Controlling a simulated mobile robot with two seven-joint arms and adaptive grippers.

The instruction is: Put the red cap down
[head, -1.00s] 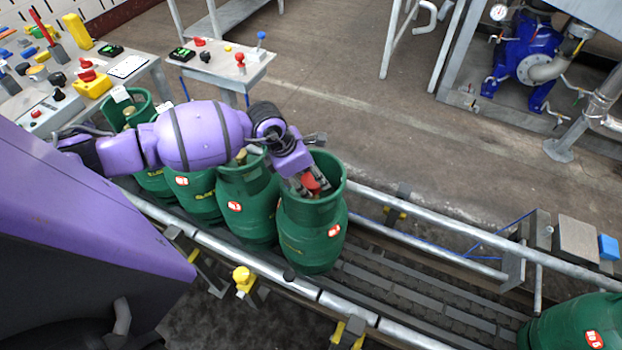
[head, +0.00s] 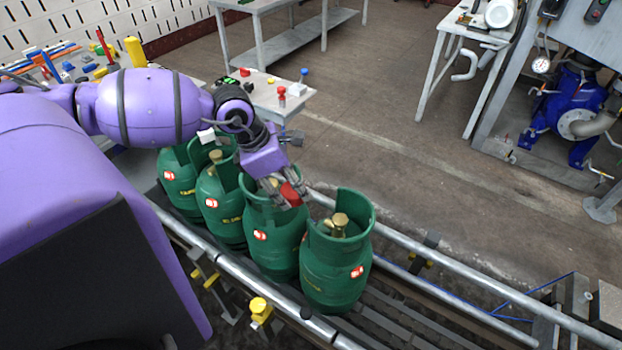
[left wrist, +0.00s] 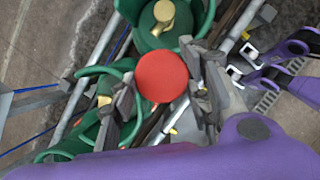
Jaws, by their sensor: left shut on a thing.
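The red cap (head: 291,194) is in my left gripper (head: 283,192), between its two fingers. The gripper is shut on it and holds it over the collar of the second green cylinder from the right (head: 272,238). The rightmost green cylinder of the row (head: 337,275) stands upright, with a brass valve (head: 340,221) bare inside its collar. In the left wrist view the cap (left wrist: 162,77) is a round red disc between the fingertips (left wrist: 158,88), with a cylinder's brass valve (left wrist: 164,12) beyond it.
The green cylinders stand in a row on a roller conveyor with metal side rails (head: 450,276). A small grey table (head: 262,98) with red and blue items stands behind. Blue pump equipment (head: 570,115) is at the right. The floor beyond the rail is open.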

